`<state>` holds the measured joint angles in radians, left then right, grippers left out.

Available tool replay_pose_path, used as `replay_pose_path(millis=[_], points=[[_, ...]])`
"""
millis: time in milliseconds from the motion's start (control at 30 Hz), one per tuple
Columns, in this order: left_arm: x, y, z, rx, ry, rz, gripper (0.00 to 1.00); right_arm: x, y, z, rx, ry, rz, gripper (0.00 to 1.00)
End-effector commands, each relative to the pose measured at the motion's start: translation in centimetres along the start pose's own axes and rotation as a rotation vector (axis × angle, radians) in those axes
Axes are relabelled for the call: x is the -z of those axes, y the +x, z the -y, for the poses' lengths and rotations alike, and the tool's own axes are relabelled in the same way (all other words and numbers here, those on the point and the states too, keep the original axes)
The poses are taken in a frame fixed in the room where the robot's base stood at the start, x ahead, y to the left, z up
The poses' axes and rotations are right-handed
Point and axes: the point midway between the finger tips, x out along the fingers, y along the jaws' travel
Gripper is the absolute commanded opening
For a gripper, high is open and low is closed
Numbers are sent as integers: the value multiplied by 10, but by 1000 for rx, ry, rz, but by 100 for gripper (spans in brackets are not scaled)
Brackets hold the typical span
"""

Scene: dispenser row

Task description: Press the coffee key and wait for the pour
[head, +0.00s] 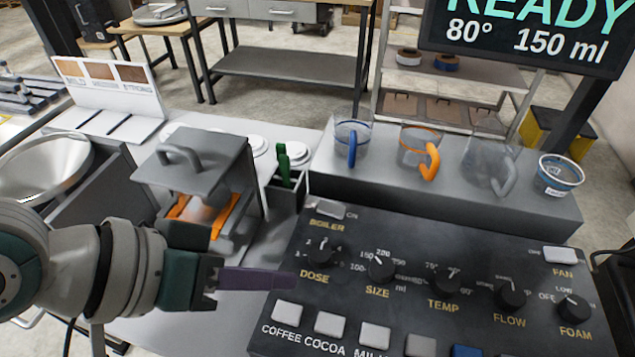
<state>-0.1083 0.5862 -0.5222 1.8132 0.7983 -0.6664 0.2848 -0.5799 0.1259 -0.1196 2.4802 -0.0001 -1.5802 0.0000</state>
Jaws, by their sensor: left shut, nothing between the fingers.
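The coffee key (287,313) is a pale square button at the front left of the dark control panel (420,300), above the printed word COFFEE. My left gripper (284,281) comes in from the left with its purple fingers shut and empty. In the picture, its tips are just above the coffee key, near the panel's left edge; I cannot tell how high they are over it. The display (530,35) reads READY, 80° and 150 ml. My right gripper is not in view.
The cocoa key (331,323) and several other keys continue to the right. Knobs for dose (322,250), size (381,268), temp, flow and foam stand behind them. Clear cups with coloured handles stand on the grey shelf (450,195). A grey press-like device (195,165) stands behind my left arm.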

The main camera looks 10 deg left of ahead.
Motion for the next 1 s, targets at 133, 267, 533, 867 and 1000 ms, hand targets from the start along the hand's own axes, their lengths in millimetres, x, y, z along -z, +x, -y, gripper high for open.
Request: replay_pose_path(millis=[133,267,533,867,1000], points=[[-14,20,14,0,0,-1,0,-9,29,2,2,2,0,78],[-23,32,24,1,0,-1,0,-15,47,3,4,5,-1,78],[-33,45,32,0,0,1,0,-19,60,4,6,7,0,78],[-32,44,32,0,0,0,0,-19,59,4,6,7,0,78],[-32,44,32,0,0,0,0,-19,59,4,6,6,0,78]])
